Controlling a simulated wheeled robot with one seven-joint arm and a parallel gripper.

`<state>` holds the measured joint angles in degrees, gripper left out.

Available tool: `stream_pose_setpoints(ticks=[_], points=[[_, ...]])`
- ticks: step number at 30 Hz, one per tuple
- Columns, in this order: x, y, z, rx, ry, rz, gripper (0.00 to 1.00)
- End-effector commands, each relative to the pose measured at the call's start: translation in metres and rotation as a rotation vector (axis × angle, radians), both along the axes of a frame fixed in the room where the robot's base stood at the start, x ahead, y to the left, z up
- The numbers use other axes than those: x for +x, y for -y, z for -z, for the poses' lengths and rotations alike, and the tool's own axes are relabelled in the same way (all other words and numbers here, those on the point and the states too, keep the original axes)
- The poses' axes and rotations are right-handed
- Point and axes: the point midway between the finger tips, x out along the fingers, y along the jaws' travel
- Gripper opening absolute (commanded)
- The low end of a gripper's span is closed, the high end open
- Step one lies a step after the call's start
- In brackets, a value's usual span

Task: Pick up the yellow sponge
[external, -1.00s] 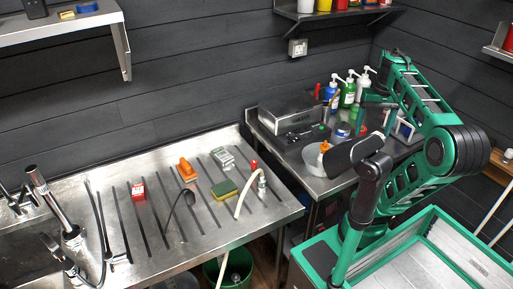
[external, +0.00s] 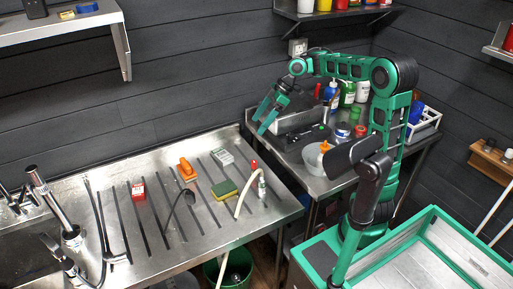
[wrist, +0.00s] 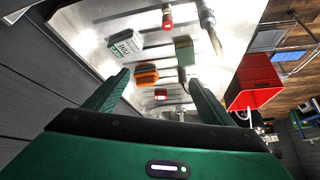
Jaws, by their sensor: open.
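The sponge (external: 223,190), yellow with a green face, lies on the grooved steel drainboard, just left of a pale hose. It also shows in the wrist view (wrist: 184,54), beyond the fingers and right of an orange-handled brush. My gripper (external: 262,124) is raised near the back right corner of the drainboard, up and to the right of the sponge and clear of it. In the wrist view my gripper (wrist: 159,76) has its fingers wide apart with nothing held between them.
On the drainboard (external: 150,250) are an orange brush (external: 187,170), a red box (external: 138,190), a pale green-white box (external: 222,157) and the hose (external: 241,200). The sink tap (external: 52,205) stands left. Bottles (external: 348,93) crowd the side table.

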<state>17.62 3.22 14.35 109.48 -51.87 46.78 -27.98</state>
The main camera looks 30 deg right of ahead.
Motion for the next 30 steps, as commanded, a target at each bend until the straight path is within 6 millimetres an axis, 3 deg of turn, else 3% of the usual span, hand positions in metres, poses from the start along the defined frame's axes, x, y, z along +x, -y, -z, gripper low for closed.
stream_pose_setpoints(ticks=[3,6,12,19,30], points=[[-0.002,-0.045,-0.006,0.13,0.032,-0.155,0.76],[-0.007,-0.071,-0.014,0.22,0.052,-0.248,0.76],[-0.02,-0.108,-0.031,0.378,0.081,-0.387,0.76],[-0.036,-0.135,-0.051,0.546,0.102,-0.51,0.76],[-0.037,-0.134,0.057,0.535,0.095,-0.501,0.76]])
